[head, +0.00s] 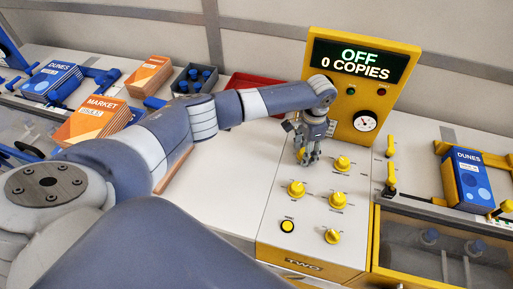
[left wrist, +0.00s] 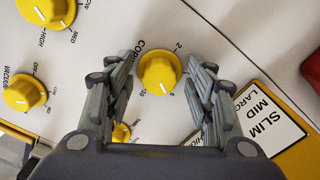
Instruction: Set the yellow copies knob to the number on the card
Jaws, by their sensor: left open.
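The yellow copies knob (left wrist: 160,72) sits between the fingers of my left gripper in the left wrist view. Part of a "COP..." label and a few dial numbers show around it, including a 2 and a 5. Its white pointer line is at the lower right of its face. My left gripper (head: 309,157) is open over the far left of the white panel in the head view and largely hides this knob there. I cannot tell whether the fingers touch it. The display (head: 357,62) reads "OFF 0 COPIES". I cannot make out a number card.
A "SLIM MID LARGE" plate (left wrist: 265,120) lies beside the gripper. The gauge (head: 366,121) is on the upright yellow panel.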

